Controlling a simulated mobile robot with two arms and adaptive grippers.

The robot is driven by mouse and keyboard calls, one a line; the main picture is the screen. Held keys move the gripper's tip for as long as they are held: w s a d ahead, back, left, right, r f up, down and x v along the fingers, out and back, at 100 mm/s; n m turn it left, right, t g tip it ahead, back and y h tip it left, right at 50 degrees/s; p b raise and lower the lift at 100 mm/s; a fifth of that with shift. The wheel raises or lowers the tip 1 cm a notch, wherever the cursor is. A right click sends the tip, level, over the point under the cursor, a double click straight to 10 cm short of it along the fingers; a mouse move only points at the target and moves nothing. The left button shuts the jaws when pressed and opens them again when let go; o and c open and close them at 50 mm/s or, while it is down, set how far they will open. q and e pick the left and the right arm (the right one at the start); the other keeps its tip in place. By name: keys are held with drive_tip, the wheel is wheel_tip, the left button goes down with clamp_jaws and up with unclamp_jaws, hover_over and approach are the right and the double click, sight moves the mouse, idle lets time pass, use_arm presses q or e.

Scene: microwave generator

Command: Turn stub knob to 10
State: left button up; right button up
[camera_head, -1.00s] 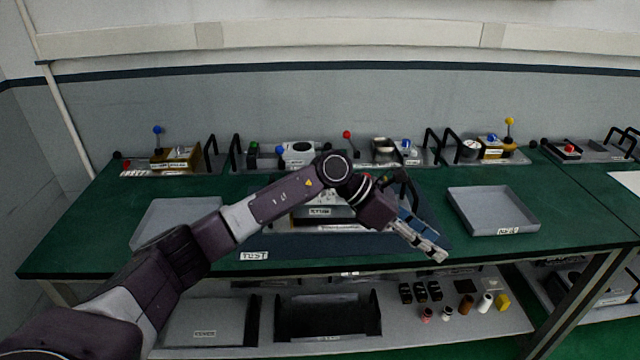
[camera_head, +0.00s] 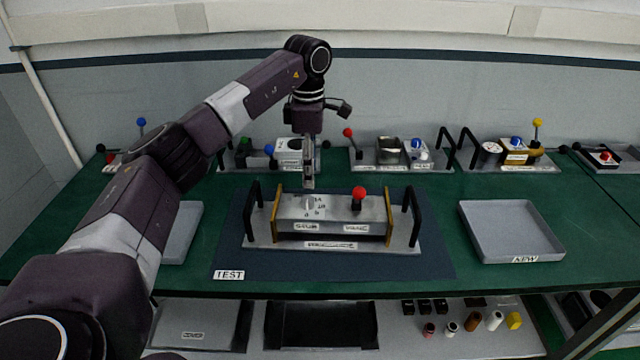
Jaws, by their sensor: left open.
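The panel box (camera_head: 330,228) with two black side handles stands on the dark blue mat marked TEST (camera_head: 228,262). The stub knob (camera_head: 309,203) is a small light knob on the left of the panel's top face, with numbers printed around it. Its pointer is too small to read. A lever with a red ball (camera_head: 358,193) stands to its right on the same panel. My left gripper (camera_head: 309,184) points down just above and behind the stub knob, seemingly apart from it. It is open, seen nearly edge-on, and holds nothing visible. My right gripper does not show.
A grey tray marked NEW (camera_head: 512,230) lies at the right. Another grey tray (camera_head: 181,232) is partly behind my left arm. Several other panels with levers line the back of the green table (camera_head: 440,205). A shelf below holds bins and small parts.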

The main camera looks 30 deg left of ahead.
sight(308, 199)
use_arm(q)
drive_tip(key=shift+s+f, duration=0.3)
drive_tip(key=shift+s+a+f+p, duration=0.1)
drive_tip(key=shift+s+f+p, duration=0.55)
drive_tip(key=shift+f, duration=0.4)
wheel_tip(308, 199, down, 3)
drive_tip(key=shift+w+r, duration=0.1)
drive_tip(key=shift+r, duration=0.1)
drive_tip(key=shift+w+f+p, duration=0.25)
drive_tip(key=shift+f+p, duration=0.15)
drive_tip(key=shift+f, duration=0.4)
drive_tip(key=shift+s, duration=0.1)
clamp_jaws()
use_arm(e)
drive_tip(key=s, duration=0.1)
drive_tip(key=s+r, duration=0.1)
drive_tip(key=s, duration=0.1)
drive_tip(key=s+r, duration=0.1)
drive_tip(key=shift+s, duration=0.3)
